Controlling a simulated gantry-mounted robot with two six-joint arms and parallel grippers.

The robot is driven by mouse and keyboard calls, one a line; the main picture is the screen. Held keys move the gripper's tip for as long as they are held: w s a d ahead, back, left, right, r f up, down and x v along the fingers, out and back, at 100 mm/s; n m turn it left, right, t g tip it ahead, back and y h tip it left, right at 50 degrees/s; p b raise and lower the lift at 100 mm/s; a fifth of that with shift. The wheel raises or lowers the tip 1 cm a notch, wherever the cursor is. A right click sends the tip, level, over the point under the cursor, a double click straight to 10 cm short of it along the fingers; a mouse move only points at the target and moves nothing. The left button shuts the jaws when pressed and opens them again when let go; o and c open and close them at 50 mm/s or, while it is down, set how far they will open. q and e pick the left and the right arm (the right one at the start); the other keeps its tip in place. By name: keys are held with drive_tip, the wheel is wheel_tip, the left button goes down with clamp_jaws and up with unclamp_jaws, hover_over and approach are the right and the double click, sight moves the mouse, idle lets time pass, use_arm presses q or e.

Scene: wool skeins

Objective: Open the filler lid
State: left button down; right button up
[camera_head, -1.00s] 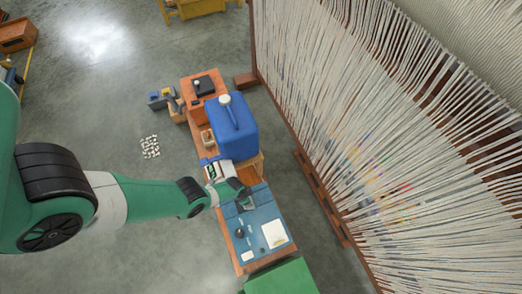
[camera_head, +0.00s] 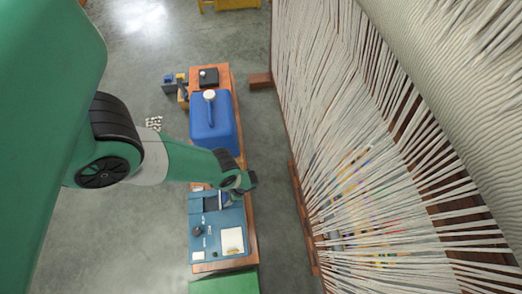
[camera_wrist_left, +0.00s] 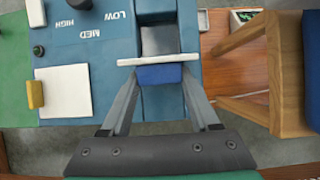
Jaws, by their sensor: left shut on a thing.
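A blue machine panel (camera_head: 207,240) lies on the orange bench and shows LOW, MED and HIGH markings in the left wrist view (camera_wrist_left: 105,55). My left gripper (camera_head: 228,196) is at the panel's far end, next to a grey recess. In the left wrist view, its fingers (camera_wrist_left: 158,78) close in on a small blue tab (camera_wrist_left: 160,74) from both sides. A thin whitish plate (camera_wrist_left: 158,60), seen nearly edge-on, adjoins the tab and looks like the lid. A dark grey recess (camera_wrist_left: 160,40) shows beyond it. My right gripper is not in view.
A blue canister (camera_head: 212,125) with a white cap stands on the bench behind the panel. A dark knob (camera_head: 197,231) and a white card (camera_head: 232,241) are on the panel. A wall of hanging white yarn (camera_head: 340,130) rises to the right.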

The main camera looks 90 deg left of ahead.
use_arm(q)
drive_tip(key=shift+s, duration=0.1)
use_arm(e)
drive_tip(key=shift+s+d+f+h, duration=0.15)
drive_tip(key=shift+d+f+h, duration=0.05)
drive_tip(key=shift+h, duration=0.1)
use_arm(q)
drive_tip(key=shift+s+d+r, duration=0.1)
